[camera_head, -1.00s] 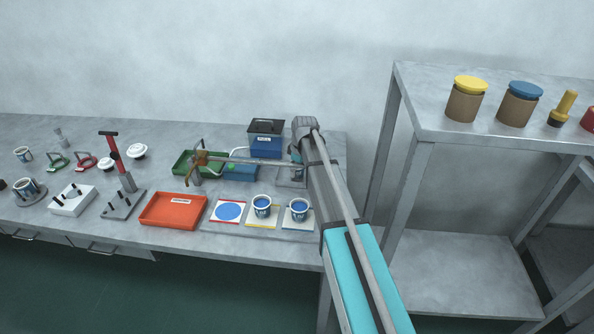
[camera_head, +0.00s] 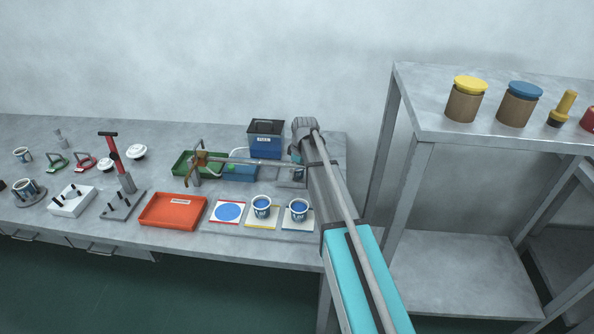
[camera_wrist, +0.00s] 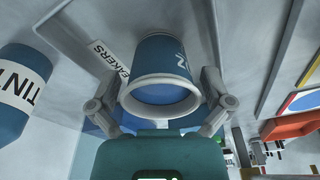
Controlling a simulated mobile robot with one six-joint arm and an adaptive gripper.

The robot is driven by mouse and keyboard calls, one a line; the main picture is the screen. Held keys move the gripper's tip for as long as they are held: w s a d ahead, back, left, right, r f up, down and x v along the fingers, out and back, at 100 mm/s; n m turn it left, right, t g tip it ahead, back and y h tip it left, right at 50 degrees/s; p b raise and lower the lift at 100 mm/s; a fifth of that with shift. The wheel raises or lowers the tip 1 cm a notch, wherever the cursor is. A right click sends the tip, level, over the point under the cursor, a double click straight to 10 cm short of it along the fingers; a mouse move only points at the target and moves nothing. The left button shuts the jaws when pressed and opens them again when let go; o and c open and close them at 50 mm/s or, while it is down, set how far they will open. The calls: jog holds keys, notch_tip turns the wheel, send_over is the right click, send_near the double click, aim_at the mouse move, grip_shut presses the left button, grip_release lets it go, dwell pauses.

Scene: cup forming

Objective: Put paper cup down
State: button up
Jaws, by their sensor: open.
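In the wrist view, a paper cup (camera_wrist: 162,58), blue with a white rim and white lettering, sits between the two fingers of my gripper (camera_wrist: 160,103). The fingers are spread on either side of its rim, and the cup is not clamped. The cup's far end appears to meet a grey surface (camera_wrist: 235,30) beside a white label reading "BEAKERS" (camera_wrist: 110,62). In the head view, my own arm largely hides the gripper and this cup at the right end of the bench (camera_head: 335,150).
Close to the left finger is a blue container marked "TINT" (camera_wrist: 20,95). Two cups (camera_head: 262,206) (camera_head: 299,209) stand on square mats at the front, beside an empty blue-circle mat (camera_head: 228,212) and an orange tray (camera_head: 172,211). A blue bin (camera_head: 266,139) stands behind.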

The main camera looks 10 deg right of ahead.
aim_at(301, 178)
notch_tip(301, 178, up, 12)
jog(key=s+d+p, duration=0.1)
jog(key=p, duration=1)
jog(key=shift+d+p, duration=0.2)
jog(key=shift+p, duration=0.2)
jog(key=shift+s, duration=0.15)
jog(key=s+a+m+g+h, duration=0.1)
jog(key=s+m, duration=0.9)
jog(key=s, duration=1.8)
jog(key=shift+f, duration=0.15)
jog(key=shift+a, duration=0.1)
